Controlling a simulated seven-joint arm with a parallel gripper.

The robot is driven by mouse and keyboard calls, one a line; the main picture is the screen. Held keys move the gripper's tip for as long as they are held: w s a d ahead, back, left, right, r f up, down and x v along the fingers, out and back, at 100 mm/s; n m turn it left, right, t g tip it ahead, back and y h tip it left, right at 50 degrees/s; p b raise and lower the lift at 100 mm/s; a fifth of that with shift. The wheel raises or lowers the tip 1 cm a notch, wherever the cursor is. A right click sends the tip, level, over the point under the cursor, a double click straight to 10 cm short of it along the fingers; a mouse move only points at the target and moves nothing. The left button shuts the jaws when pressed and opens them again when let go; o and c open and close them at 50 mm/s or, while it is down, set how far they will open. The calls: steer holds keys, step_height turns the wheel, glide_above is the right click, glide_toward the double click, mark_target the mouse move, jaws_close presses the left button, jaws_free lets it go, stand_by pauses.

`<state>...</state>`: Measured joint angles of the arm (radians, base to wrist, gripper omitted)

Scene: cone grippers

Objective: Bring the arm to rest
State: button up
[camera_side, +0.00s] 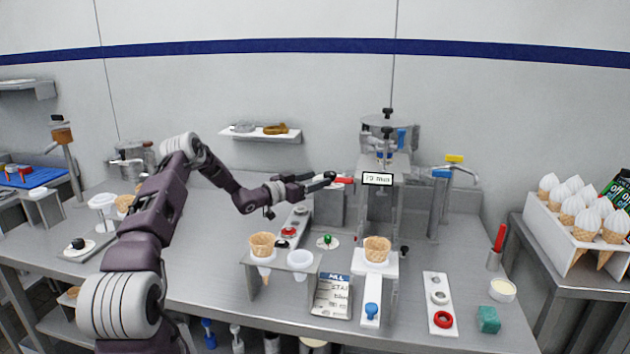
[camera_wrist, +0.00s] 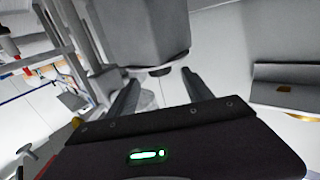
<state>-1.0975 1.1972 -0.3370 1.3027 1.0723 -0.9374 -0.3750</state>
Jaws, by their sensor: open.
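My gripper (camera_side: 326,181) is raised above the back of the steel table, level and pointing right towards the dispensing machine (camera_side: 385,150). Its fingers are apart in the wrist view (camera_wrist: 161,80), and I see nothing held between them. A grey block-shaped body (camera_wrist: 140,40) is close in front of the fingers in that view. My arm reaches across the left half of the side view, bent at the elbow and clear of the tabletop.
An empty-looking cone (camera_side: 262,243) sits in a small stand at the front. Another cone (camera_side: 377,248) sits at the white holder under the machine. A rack of filled cones (camera_side: 575,228) stands far right. A wall shelf (camera_side: 262,136) is behind my arm.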

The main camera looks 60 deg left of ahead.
steer(key=shift+s, duration=0.4)
steer(key=shift+w+d+r, duration=0.1)
steer(key=w+d+r+m+t+h, duration=0.15)
steer(key=d+r+m, duration=0.25)
steer(key=r, duration=0.4)
steer(key=w+d+r+m+h, duration=0.1)
steer(key=w+d+r+m, duration=0.3)
steer(key=r, duration=0.4)
steer(key=w+d+r+m+t+h, duration=0.1)
steer(key=w+d+r+m+h, duration=0.1)
steer(key=d+r+m, duration=0.45)
steer(key=s+d+r+n+g+y, duration=0.2)
steer(key=d+r+n+g+y, duration=0.25)
steer(key=d, duration=0.45)
steer(key=s+d+f+n+g, duration=0.3)
steer(key=s+d+f, duration=0.2)
steer(key=s, duration=0.9)
steer(key=s+d+f+n+g+h, duration=0.1)
steer(key=s+d+f, duration=0.4)
steer(key=s, duration=1)
steer(key=s+d+f+n+g+h, duration=0.1)
steer(key=s+d+f+n+g, duration=0.3)
steer(key=s+d, duration=0.5)
steer(key=s+f+g, duration=0.1)
steer(key=s+g, duration=0.1)
steer(key=s, duration=0.4)
steer(key=shift+n, duration=0.3)
